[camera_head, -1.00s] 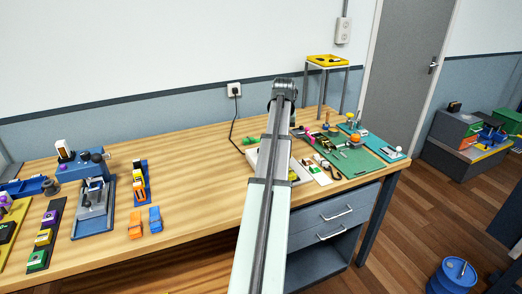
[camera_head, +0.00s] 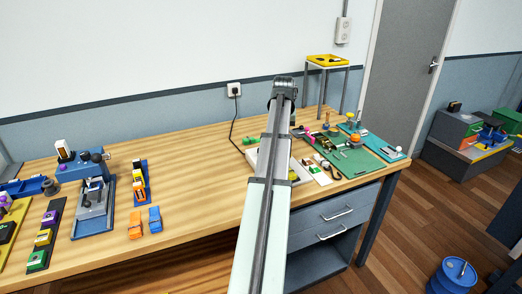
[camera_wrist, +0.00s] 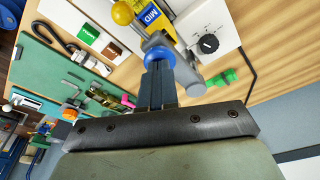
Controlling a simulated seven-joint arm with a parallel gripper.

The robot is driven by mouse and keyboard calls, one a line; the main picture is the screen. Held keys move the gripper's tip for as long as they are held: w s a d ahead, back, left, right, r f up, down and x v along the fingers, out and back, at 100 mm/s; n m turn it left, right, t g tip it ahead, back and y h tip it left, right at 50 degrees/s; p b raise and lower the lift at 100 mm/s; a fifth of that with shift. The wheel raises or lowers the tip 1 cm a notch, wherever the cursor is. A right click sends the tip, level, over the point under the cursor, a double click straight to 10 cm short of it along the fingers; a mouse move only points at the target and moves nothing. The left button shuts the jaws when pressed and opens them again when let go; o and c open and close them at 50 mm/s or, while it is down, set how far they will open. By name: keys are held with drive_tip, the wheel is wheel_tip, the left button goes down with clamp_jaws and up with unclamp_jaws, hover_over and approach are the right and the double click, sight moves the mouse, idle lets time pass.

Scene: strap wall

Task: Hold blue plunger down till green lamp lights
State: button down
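My gripper (camera_wrist: 160,88) shows in the wrist view with its two dark fingers side by side and closed, no clear gap between them. A blue rounded part (camera_wrist: 158,54), which looks like the blue plunger, is at the fingertips. The fingers overlap it, so I cannot tell whether it is touched or pressed down. A grey cylindrical part (camera_wrist: 187,75) is right beside it. They are in front of a white box (camera_wrist: 226,20) with a black dial (camera_wrist: 208,43). In the head view my arm hides the gripper and the plunger. I cannot make out a lit green lamp.
A green object (camera_wrist: 222,77) lies on the table beside the box. A green board (camera_head: 352,160) with small parts is to the right.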

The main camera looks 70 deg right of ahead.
drive_tip(key=shift+d+r, duration=0.15)
drive_tip(key=shift+r, duration=3.15)
